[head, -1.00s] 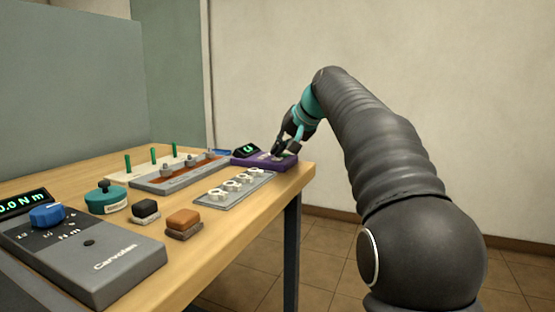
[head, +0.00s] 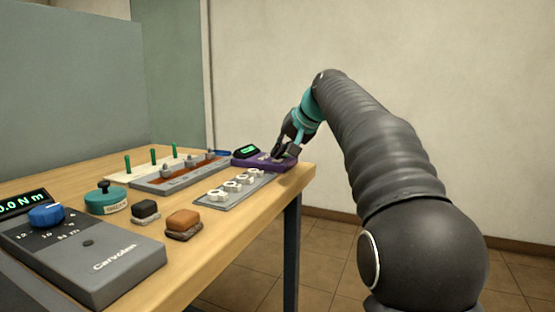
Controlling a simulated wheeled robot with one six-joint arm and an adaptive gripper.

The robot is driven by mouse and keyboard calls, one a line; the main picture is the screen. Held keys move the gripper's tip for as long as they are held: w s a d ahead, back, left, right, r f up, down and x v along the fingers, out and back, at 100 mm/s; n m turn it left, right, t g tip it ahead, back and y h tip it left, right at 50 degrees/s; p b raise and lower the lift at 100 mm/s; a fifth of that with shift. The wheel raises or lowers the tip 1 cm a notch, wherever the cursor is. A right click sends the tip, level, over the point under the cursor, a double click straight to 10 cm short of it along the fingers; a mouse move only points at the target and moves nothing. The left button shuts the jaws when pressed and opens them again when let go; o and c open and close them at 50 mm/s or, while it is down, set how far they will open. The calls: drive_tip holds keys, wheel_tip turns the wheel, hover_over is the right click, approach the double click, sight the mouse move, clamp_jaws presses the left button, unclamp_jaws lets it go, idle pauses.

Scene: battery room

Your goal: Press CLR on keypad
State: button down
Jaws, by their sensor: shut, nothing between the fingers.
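The keypad (head: 249,161) is a small purple unit near the far right corner of the table, with a small dark display (head: 246,150) showing green characters too small to read. My gripper (head: 279,157) is shut and empty, pointing down at the right part of the keypad. Its fingertips are at or just above the keys; I cannot tell whether they touch. The fingers hide part of the key area, and the CLR label cannot be made out.
A grey plate with several white nuts (head: 238,183) lies in front of the keypad. A grey tray with posts (head: 180,174) is to its left. A torque tester (head: 90,255), a teal round tool (head: 105,199) and black and orange blocks (head: 183,222) stand nearer. The table's right edge is close to the keypad.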

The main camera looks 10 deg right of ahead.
drive_tip(key=shift+r+p, duration=0.8)
drive_tip(key=shift+r, duration=0.05)
wheel_tip(320, 180, up, 5)
drive_tip(key=p, duration=0.5)
idle(0.4)
drive_tip(key=h, duration=0.1)
approach(279, 160)
drive_tip(key=shift+g, duration=0.4)
drive_tip(key=s+a, duration=0.1)
drive_tip(key=a, duration=0.1)
drive_tip(key=s+a, duration=0.2)
drive_tip(key=shift+s+f, duration=0.2)
drive_tip(key=shift+f, duration=0.2)
drive_tip(key=shift+n+h, duration=0.4)
drive_tip(key=shift+h, duration=0.3)
drive_tip(key=s+f, duration=0.1)
drive_tip(key=s, duration=0.2)
drive_tip(key=s+f, duration=0.2)
drive_tip(key=s, duration=0.1)
drive_tip(key=s+f, duration=0.2)
drive_tip(key=s, duration=0.1)
drive_tip(key=shift+s+a, duration=0.3)
drive_tip(key=s+d+f+n+g+h, duration=0.1)
drive_tip(key=s+f+n+h, duration=0.1)
drive_tip(key=s+f, duration=1.6)
drive_tip(key=s, duration=0.3)
drive_tip(key=shift+d+f+g, duration=0.2)
drive_tip(key=shift+d+g, duration=0.05)
drive_tip(key=shift+g, duration=0.05)
